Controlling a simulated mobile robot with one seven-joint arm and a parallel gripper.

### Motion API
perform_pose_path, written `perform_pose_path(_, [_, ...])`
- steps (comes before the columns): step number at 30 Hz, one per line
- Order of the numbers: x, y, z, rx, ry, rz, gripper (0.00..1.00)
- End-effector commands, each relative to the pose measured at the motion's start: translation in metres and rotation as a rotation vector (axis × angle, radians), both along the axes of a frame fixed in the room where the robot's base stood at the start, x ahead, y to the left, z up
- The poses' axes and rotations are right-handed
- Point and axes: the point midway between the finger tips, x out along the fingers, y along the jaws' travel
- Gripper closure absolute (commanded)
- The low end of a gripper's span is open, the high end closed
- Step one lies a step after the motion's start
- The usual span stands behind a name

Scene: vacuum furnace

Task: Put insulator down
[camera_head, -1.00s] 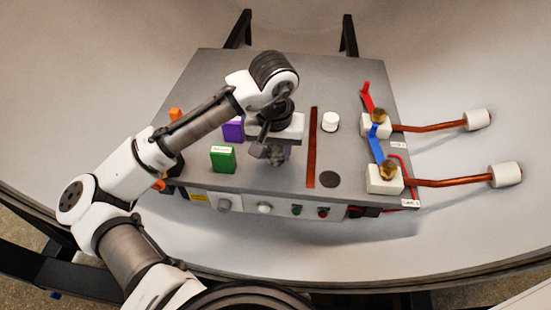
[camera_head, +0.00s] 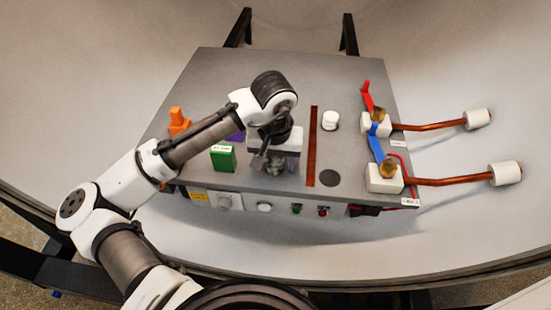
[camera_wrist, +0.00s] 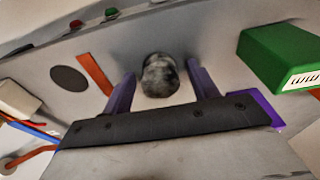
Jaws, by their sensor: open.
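A mottled dark-grey round piece (camera_wrist: 160,76), which looks like the insulator, stands between the two purple fingers of my gripper (camera_wrist: 161,70) in the wrist view. Narrow gaps show on both sides of it, so my gripper is open around it and not clamped. In the head view the same piece (camera_head: 276,166) shows just in front of my gripper (camera_head: 280,160), over the middle front of the grey panel top (camera_head: 225,75). My wrist hides part of it. Whether its base rests on the panel is hard to tell.
A green block (camera_head: 223,159) is left of my gripper; a purple block (camera_head: 236,137) is partly hidden behind my arm. An orange piece (camera_head: 179,122) stands further left. To the right are a rust-red strip (camera_head: 313,145), a white cylinder (camera_head: 330,120), a dark disc (camera_head: 329,178) and terminals with copper rods (camera_head: 440,181).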

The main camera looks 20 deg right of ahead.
Motion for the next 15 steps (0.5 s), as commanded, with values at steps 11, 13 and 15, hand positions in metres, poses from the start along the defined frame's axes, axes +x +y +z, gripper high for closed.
perform_pose_path(11, [-0.003, 0.001, 0.030, -0.001, -0.004, -0.001, 0.41])
perform_pose_path(13, [-0.004, 0.001, 0.045, -0.001, -0.004, -0.001, 0.41])
perform_pose_path(15, [-0.006, 0.002, 0.061, -0.002, -0.003, -0.002, 0.41])
